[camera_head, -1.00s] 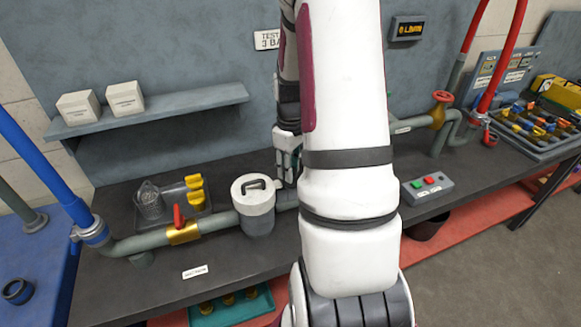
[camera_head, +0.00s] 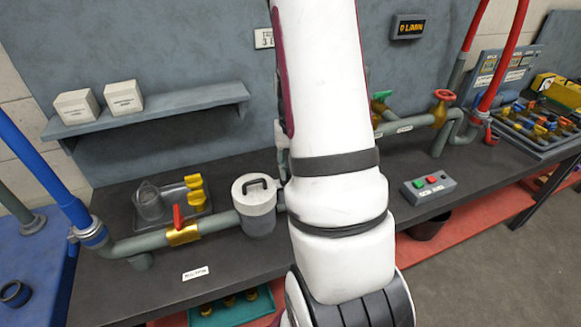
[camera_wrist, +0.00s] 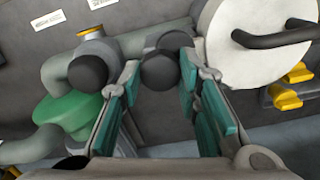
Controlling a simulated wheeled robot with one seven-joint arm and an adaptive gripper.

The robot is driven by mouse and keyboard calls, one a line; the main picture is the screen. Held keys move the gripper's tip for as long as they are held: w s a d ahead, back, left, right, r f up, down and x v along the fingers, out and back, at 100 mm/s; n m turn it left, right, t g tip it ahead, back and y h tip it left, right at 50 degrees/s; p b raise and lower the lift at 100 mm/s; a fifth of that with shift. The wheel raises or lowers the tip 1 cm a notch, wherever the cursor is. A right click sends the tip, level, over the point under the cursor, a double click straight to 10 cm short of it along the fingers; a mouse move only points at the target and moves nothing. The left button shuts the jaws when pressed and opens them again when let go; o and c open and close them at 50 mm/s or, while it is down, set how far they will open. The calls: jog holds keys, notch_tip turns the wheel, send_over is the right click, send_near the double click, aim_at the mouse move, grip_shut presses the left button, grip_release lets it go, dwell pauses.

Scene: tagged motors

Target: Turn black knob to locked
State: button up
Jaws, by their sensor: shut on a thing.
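In the wrist view, a black knob with a rounded end (camera_wrist: 160,72) sits between the teal-padded fingertips of my gripper (camera_wrist: 160,64). My gripper is shut on it, one finger on each side. Another dark rounded end (camera_wrist: 175,41) shows just behind it, and a separate black ball (camera_wrist: 88,72) lies outside the left finger. I cannot tell how far the knob is turned, and no locked mark is readable. In the head view my arm hides the gripper and the knob.
A white-lidded canister (camera_head: 254,190) stands left of my arm; its lid (camera_wrist: 260,40) is close right of the fingers in the wrist view. A green rounded body (camera_wrist: 68,112) is at left. A red-handled brass valve (camera_head: 182,232) and a button box (camera_head: 429,188) flank the arm.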

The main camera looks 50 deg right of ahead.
jog(key=m+b, duration=0.1)
jog(key=m, duration=0.4)
jog(key=shift+m, duration=0.4)
dwell(0.4)
jog(key=o, duration=1.1)
jog(key=shift+o, duration=0.2)
notch_tip(320, 180, up, 12)
